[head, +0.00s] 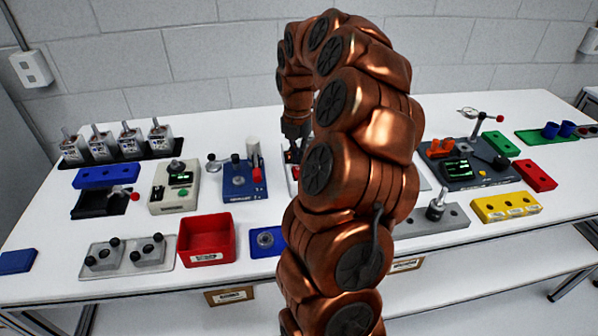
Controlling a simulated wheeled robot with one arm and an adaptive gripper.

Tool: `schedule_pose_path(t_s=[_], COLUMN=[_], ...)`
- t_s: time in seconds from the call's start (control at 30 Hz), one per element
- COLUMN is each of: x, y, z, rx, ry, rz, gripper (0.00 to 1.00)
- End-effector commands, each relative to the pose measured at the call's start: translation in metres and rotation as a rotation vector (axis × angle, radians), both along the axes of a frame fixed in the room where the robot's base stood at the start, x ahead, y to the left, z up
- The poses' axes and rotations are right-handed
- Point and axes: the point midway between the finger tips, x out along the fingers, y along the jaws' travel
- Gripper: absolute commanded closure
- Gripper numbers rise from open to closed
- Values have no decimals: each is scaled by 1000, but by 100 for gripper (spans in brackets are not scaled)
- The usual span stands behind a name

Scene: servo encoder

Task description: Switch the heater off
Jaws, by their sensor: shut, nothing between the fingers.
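My copper-coloured arm rises through the middle of the head view and bends down at the back. My dark gripper (296,150) points down at the table's middle, shut and empty, with its fingertips partly hidden by my own arm. Just beside it shows the left edge of a pale device (291,178) with a small red part near its top. Most of this device is behind my arm. It may be the heater, but I cannot tell. I cannot make out any switch position or whether the gripper touches it.
Left of my gripper stand a blue unit (240,184) with a red cylinder and a beige instrument (174,188). A red bin (206,244) is in front. A dark console (466,165) and a yellow block (506,207) are at right. The white table (60,222) has bare patches.

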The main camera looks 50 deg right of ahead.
Motion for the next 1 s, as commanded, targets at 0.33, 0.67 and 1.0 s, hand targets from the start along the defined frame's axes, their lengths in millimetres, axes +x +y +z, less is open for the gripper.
schedule_pose_path(t_s=[0.33,0.67,1.0], x=[0,0,0], y=[0,0,0], z=[0,-3,-8], rx=[0,0,0], ry=[0,0,0], rz=[0,0,0], gripper=[100,100,100])
